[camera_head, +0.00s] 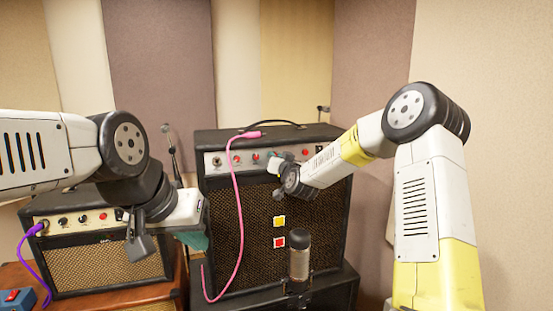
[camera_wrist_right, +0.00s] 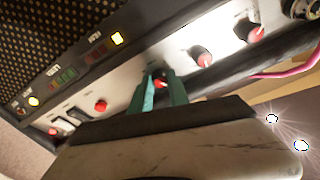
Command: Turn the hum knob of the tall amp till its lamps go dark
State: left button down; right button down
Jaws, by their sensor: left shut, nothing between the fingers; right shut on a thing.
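The tall amp (camera_head: 222,210) stands in the middle of the head view, with a pale control panel of red-marked knobs above a brown grille. My right gripper (camera_head: 279,170) is at that panel. In the right wrist view its teal fingers (camera_wrist_right: 160,92) are shut on a red-marked knob (camera_wrist_right: 162,80); I cannot read which knob it is. A row of coloured segments (camera_wrist_right: 62,76) looks dim. My left gripper (camera_head: 194,240) is shut and empty, left of the tall amp.
A small amp (camera_head: 100,262) with a purple cable (camera_head: 38,268) stands at the left. A pink cable (camera_head: 238,205) hangs down the tall amp's front. A microphone (camera_head: 299,255) stands before the grille. A blue box (camera_head: 16,299) lies at the lower left. Padded walls close the back.

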jog(key=shift+m, duration=0.7)
jog(key=c, duration=1.3)
grip_release()
jog(key=shift+o, duration=0.2)
jog(key=v, duration=0.8)
jog(key=shift+a+r, duration=0.1)
